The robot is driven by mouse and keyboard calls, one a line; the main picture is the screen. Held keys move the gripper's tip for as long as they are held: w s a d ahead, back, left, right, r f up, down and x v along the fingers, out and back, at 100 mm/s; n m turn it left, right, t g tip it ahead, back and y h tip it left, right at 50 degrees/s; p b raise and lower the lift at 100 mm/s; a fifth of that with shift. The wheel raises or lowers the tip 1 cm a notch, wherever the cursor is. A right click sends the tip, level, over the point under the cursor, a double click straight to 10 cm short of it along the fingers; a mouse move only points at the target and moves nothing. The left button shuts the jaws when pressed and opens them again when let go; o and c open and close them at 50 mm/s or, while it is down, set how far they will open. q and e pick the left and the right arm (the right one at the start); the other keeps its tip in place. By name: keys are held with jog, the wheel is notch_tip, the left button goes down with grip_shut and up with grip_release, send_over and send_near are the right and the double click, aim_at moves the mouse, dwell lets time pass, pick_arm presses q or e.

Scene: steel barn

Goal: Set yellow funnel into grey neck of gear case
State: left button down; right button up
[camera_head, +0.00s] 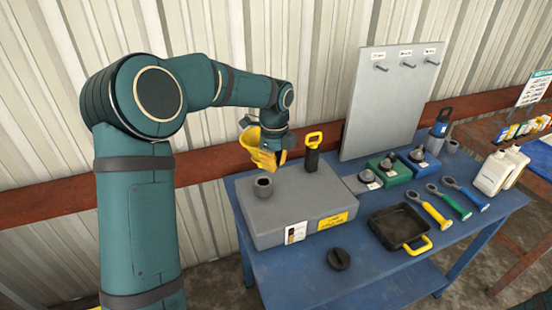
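The yellow funnel (249,141) is in my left gripper (272,152), above and slightly behind the gear case. The funnel is tilted, with its wide mouth to the left. The gripper looks shut on it, though the fingers are partly hidden. The grey gear case (290,222) stands on the blue table, with a yellow label on its front. Its round grey neck (263,189) rises from the left part of the top and is open, with a dark hole. The funnel is apart from the neck. My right gripper is not in view.
A black dipstick with a yellow handle (313,141) stands on the case near the gripper. A black cap (339,259) lies on the blue table (376,268) in front. A black pan (396,226), several ratchets and coloured blocks occupy the right. A grey pegboard (385,105) stands behind.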

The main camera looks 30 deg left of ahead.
pick_arm(q)
jog(key=shift+f+b, duration=0.35)
jog(key=shift+f, duration=0.1)
notch_tip(320, 180, down, 3)
jog(key=b, duration=0.2)
jog(key=shift+f+b, duration=0.2)
jog(key=shift+b, duration=0.1)
jog(key=shift+w+d, duration=0.1)
jog(key=shift+w, duration=0.05)
jog(key=shift+f, duration=0.5)
jog(key=shift+f+b, duration=0.3)
jog(key=shift+f, duration=0.05)
jog(key=shift+f+b, duration=1)
jog(key=shift+f, duration=0.9)
